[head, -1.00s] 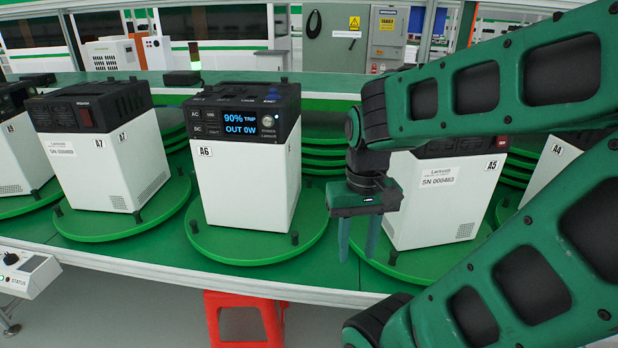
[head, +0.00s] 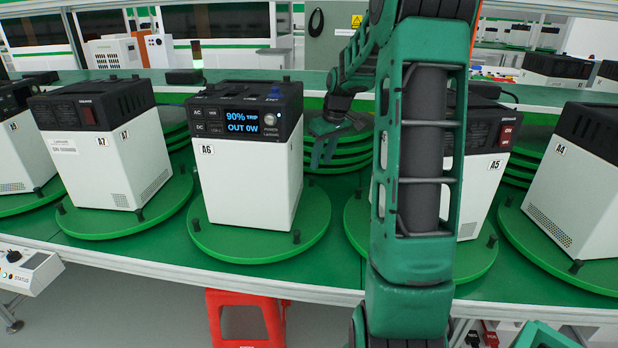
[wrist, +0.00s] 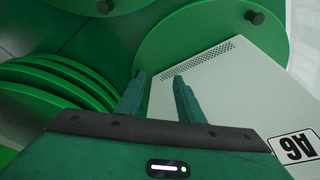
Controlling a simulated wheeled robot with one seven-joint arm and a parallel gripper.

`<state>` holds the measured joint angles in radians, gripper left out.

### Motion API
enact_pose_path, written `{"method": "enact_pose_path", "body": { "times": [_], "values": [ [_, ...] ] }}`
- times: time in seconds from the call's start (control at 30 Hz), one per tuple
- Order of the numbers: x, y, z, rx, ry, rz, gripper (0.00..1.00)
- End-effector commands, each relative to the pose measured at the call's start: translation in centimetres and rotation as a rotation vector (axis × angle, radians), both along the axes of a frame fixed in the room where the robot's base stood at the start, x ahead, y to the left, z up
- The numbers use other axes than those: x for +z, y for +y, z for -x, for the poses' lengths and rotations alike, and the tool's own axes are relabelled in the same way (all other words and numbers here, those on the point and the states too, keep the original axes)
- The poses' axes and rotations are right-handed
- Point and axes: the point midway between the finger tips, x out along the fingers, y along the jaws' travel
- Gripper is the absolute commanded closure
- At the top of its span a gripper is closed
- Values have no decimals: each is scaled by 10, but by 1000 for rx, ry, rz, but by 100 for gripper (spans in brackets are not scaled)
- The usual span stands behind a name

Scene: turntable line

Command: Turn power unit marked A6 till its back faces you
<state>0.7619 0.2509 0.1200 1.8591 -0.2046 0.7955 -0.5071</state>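The power unit marked A6 (head: 246,165) stands upright on a round green turntable (head: 258,246). Its display side, reading 90% TRIP and OUT 0W, faces me, with the A6 label at that face's upper left. My gripper (head: 322,154) is just right of the unit, pointing down. I cannot tell whether the finger touches the unit.
Unit A7 (head: 105,160) stands on its own turntable to the left. Unit A5 (head: 482,185) stands to the right, partly hidden by my arm, with unit A4 (head: 575,190) farther right. Stacked green discs (head: 345,150) lie behind my gripper. A red stool (head: 245,315) stands below.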

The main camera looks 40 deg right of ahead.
Motion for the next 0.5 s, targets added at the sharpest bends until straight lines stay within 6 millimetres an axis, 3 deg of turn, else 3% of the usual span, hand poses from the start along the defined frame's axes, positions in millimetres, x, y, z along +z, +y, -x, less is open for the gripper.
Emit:
{"method": "enact_pose_path", "body": {
  "times": [0.03,0.2,0.5],
  "values": [
    [-7,-16,-14,22,-22,-7,66],
    [-18,-47,-48,87,-89,-13,66],
    [-34,-58,-66,118,-121,-16,66]
  ]
}}
